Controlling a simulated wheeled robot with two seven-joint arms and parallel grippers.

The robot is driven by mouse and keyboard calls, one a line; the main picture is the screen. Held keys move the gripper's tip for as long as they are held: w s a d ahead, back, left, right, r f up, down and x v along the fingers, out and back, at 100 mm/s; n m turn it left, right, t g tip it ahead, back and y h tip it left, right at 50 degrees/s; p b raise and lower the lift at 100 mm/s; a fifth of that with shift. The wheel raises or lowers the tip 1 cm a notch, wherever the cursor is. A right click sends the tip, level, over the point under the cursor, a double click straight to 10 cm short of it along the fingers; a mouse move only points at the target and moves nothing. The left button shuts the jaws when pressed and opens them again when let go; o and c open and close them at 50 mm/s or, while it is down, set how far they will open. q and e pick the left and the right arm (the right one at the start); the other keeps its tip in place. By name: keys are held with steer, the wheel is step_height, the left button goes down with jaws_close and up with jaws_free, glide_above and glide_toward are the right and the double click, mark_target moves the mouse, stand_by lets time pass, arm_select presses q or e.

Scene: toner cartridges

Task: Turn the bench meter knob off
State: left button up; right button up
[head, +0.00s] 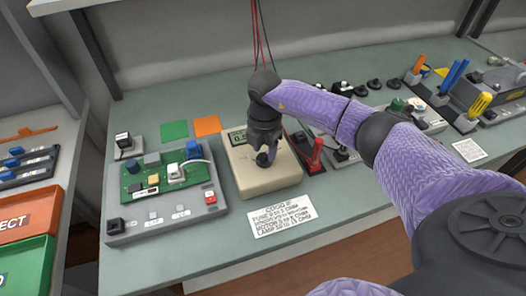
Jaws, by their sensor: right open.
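The bench meter (252,184) is a beige box with a small greenish display (237,137) at its upper left, standing on the grey-green bench. My right gripper (264,160) points down over the middle of the meter's face, with its jaws open around or just above the dark knob. The gripper mostly hides the knob, so its setting and any contact cannot be told. My left gripper is not in view.
A grey fixture (186,218) with a green circuit board stands left of the meter. A red-handled tool (316,152) stands close on its right. A printed card (282,221) lies in front. Red and black leads hang behind. Orange and green bins (28,222) are at far left.

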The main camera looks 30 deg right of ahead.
steer(key=shift+f, duration=0.55)
jaws_close()
